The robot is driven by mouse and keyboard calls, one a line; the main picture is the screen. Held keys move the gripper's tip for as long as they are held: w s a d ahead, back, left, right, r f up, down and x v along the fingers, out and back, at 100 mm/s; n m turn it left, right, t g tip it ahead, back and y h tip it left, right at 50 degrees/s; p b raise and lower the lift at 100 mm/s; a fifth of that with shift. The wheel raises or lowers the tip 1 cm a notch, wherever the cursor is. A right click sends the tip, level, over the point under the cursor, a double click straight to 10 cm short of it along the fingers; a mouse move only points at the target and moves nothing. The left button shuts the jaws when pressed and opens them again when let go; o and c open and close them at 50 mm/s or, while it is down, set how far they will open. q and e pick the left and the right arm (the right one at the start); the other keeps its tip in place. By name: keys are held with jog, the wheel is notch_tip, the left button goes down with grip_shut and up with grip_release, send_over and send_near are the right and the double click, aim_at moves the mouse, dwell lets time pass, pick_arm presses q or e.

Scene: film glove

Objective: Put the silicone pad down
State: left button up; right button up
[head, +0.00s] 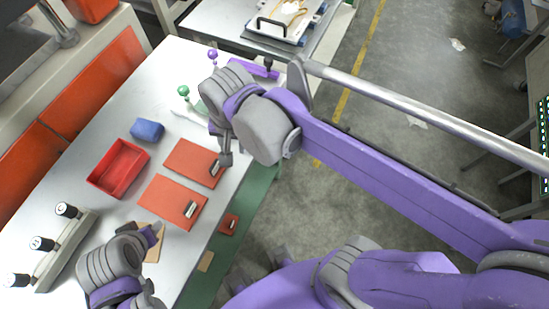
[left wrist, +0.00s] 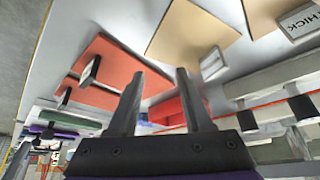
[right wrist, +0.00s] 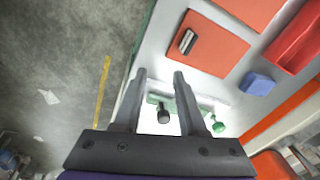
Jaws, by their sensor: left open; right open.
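Two flat orange-red pads lie on the white table in the head view, one farther back (head: 190,160) and one nearer (head: 165,205), each with a small labelled grip. I cannot tell which is the silicone pad. They also show in the right wrist view (right wrist: 218,48) and the left wrist view (left wrist: 112,62). My right gripper (head: 225,158) is open and empty, above the table near the farther pad's right edge; it also shows in the right wrist view (right wrist: 159,76). My left gripper (left wrist: 158,74) is open and empty near the table's front, largely hidden by its wrist in the head view.
A red tray (head: 105,182) and a blue block (head: 147,131) lie left of the pads. Tan pads (left wrist: 190,35) lie near my left gripper, beside a rack with black knobs (head: 42,243). Green (head: 183,91) and purple (head: 212,54) knobbed tools stand at the back.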

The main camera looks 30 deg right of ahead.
jog(key=s+d+f+n+t, duration=0.3)
jog(key=s+d+f+n, duration=0.3)
jog(key=d, duration=0.3)
jog(key=shift+s+f+n+t, duration=0.3)
jog(key=shift+s+f+n, duration=0.15)
jog(key=shift+n, duration=0.15)
